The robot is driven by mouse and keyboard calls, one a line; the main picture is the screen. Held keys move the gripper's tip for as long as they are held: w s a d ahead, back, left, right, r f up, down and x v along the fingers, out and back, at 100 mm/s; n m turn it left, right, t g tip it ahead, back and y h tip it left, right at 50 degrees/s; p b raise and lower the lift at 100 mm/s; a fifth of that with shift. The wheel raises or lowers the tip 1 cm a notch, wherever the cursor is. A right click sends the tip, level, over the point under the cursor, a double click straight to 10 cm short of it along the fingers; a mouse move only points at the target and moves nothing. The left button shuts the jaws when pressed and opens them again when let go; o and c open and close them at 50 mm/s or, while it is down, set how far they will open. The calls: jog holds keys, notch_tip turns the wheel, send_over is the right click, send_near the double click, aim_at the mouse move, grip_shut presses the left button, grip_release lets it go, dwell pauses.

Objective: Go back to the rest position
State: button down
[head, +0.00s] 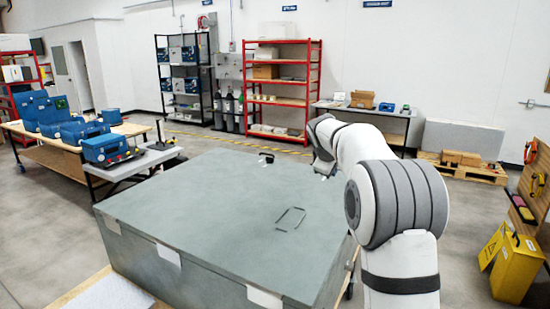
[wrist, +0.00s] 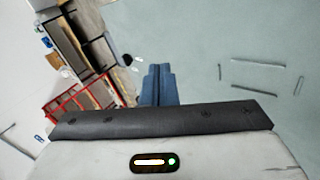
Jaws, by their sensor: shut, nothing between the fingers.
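My gripper shows in the wrist view as blue-grey fingers (wrist: 159,72) close together, with nothing between them. In the head view my white and grey arm rises at the right and bends away to the far right part of the grey-green table (head: 190,205). The gripper end there is mostly hidden behind the arm. A thin dark rectangular outline (head: 290,218) lies on the table, left of my arm. It also shows in the wrist view (wrist: 258,63), to the right of the fingers and apart from them.
A small black and white item (head: 267,158) is at the table's far edge. Blue analyser units (head: 107,148) stand on a bench at the left. A red shelf (head: 282,85) and a side table (head: 362,110) are behind. A yellow stand (head: 515,262) is at the right. Most of the tabletop is clear.

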jog(key=s+a+f+m+g+y, duration=0.1)
jog(key=s+a+f+m, duration=0.1)
jog(key=s, duration=1.3)
jog(key=s+a+f+m+g+y+b, duration=0.1)
jog(key=s+f+m, duration=0.3)
jog(key=s, duration=1.2)
jog(key=s+a+f+m+g+y, duration=0.1)
jog(key=s+f, duration=0.5)
jog(key=s, duration=0.9)
jog(key=a+m+y, duration=0.1)
jog(key=a+m, duration=0.1)
jog(key=a, duration=0.1)
jog(key=shift+s+m+g+b, duration=0.25)
jog(key=shift+m+g+b, duration=0.15)
jog(key=c, duration=2.2)
grip_release()
